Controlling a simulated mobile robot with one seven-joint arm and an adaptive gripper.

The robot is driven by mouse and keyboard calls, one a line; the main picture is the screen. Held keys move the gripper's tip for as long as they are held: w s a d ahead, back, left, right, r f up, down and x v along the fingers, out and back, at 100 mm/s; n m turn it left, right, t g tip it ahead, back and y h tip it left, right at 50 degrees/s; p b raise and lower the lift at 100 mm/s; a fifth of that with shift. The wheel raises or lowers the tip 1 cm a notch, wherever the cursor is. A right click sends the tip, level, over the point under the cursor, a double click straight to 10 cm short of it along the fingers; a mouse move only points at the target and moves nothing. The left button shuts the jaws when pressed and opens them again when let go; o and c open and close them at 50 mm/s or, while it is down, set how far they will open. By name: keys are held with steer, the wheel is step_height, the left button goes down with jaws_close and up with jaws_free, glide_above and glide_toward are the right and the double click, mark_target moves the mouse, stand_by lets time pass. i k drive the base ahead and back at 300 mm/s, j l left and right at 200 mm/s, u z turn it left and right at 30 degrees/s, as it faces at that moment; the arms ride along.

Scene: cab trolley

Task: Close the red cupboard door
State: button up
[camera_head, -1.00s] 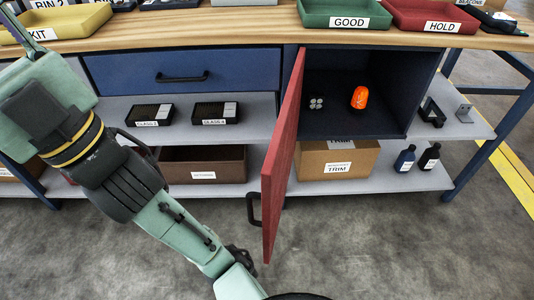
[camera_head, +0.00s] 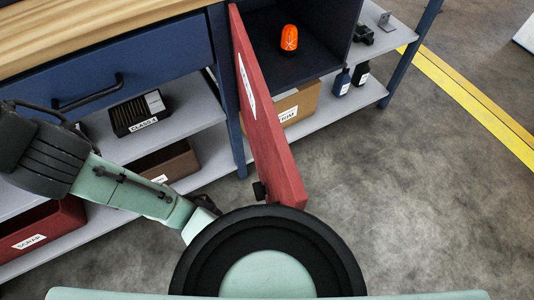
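The red cupboard door (camera_head: 265,125) stands open in the head view, jutting out from the blue cupboard toward me. A white label shows on its left face. A small dark part, which looks like its handle (camera_head: 260,190), shows near the door's lower outer end. The cupboard opening (camera_head: 335,45) is dark inside, to the right of the door, with an orange object (camera_head: 289,38) in it. My arm links cross the lower left. My gripper is out of the picture, so its state and any contact with the door are hidden.
A blue drawer (camera_head: 150,65) with a black handle is left of the cupboard. Shelves below hold a Class A box (camera_head: 138,112), a brown bin (camera_head: 165,163) and a red scrap bin (camera_head: 40,232). A cardboard box (camera_head: 300,100) sits under the cupboard. Floor (camera_head: 400,180) to the right is clear.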

mark_target(277, 170)
steer(key=k+j, duration=0.1)
steer(key=k, duration=0.2)
steer(key=k+j+u, duration=0.15)
steer(key=k, duration=0.15)
steer(key=k+j+u, duration=0.2)
steer(key=k+l, duration=0.05)
